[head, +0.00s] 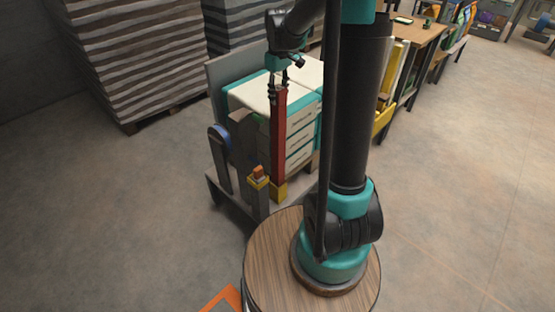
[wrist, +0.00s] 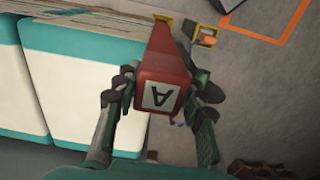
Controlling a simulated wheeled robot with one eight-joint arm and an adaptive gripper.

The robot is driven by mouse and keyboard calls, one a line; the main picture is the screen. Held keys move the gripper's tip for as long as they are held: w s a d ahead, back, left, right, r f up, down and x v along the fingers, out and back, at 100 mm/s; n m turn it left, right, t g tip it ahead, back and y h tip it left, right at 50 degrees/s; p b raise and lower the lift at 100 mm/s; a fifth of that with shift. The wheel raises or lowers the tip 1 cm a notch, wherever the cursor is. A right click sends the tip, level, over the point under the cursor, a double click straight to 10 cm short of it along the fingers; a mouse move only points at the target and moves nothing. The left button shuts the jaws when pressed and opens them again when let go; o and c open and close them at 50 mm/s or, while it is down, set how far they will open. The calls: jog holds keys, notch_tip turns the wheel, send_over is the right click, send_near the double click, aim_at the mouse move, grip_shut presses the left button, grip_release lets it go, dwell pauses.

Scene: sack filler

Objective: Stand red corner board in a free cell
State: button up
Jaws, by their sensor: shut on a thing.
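The lower end of the board meets a yellow cell (head: 279,191) at the cart's near edge. I cannot tell how deep it sits. A second yellow cell (head: 256,182) to its left has an orange-topped piece in it; it also shows in the wrist view (wrist: 206,36).
White and teal sacks (head: 301,125) are stacked on the cart (head: 235,202) right behind the board. A blue-topped dark post (head: 220,155) stands at left. Striped stacks (head: 130,55) are behind. A wooden table (head: 418,28) is at back right. Open floor lies right.

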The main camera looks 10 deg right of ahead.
notch_tip(320, 180, up, 15)
jog(key=shift+f, duration=0.15)
dwell(1.2)
